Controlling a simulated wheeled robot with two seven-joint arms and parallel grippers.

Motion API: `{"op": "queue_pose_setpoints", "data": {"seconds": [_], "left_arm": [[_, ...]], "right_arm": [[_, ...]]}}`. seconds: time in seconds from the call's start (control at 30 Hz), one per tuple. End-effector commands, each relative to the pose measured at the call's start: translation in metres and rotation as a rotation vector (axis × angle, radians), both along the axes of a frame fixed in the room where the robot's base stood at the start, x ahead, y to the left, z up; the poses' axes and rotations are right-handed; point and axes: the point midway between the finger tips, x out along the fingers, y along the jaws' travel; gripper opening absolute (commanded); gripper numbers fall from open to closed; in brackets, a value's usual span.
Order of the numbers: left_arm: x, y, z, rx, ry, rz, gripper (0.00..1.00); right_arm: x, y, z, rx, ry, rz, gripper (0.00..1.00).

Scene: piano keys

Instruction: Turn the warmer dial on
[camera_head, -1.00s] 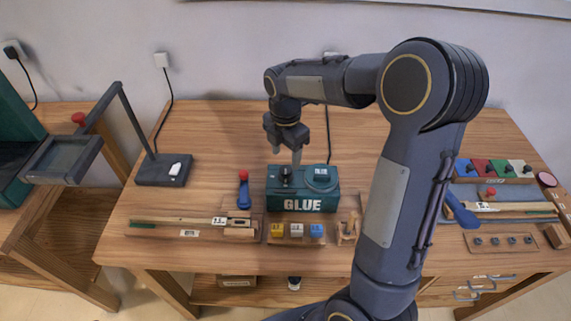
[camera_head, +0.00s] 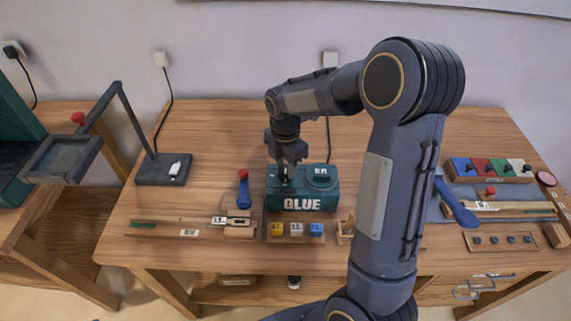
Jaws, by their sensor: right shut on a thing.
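The glue warmer (camera_head: 303,203) is a dark green box with "GLUE" on its front, standing near the middle of the bench. A round lid with a small label (camera_head: 321,177) sits on its top right. The dark dial (camera_head: 285,180) is on its top left, mostly hidden by my right gripper. My right gripper (camera_head: 285,172) points down from above and is shut on the dial. Which way the dial points cannot be seen. My left gripper is not in view.
A row of yellow, white and blue blocks (camera_head: 297,230) lies in front of the warmer. A blue-handled tool with a red top (camera_head: 243,190) stands to its left. A lamp base (camera_head: 164,170) is further left. Tool racks and coloured blocks (camera_head: 493,168) fill the right side. The bench behind is clear.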

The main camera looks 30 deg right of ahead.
Motion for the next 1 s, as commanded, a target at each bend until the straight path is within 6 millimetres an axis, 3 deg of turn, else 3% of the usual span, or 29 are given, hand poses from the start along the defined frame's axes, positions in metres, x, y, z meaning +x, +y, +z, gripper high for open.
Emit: {"op": "queue_pose_setpoints", "data": {"seconds": [0.47,1.0], "left_arm": [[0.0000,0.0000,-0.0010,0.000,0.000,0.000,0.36],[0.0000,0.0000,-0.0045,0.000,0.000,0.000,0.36]], "right_arm": [[0.0002,0.0001,0.0000,0.001,-0.001,-0.119,0.11],[0.0003,0.0005,-0.0001,0.002,-0.001,-0.603,0.11]]}}
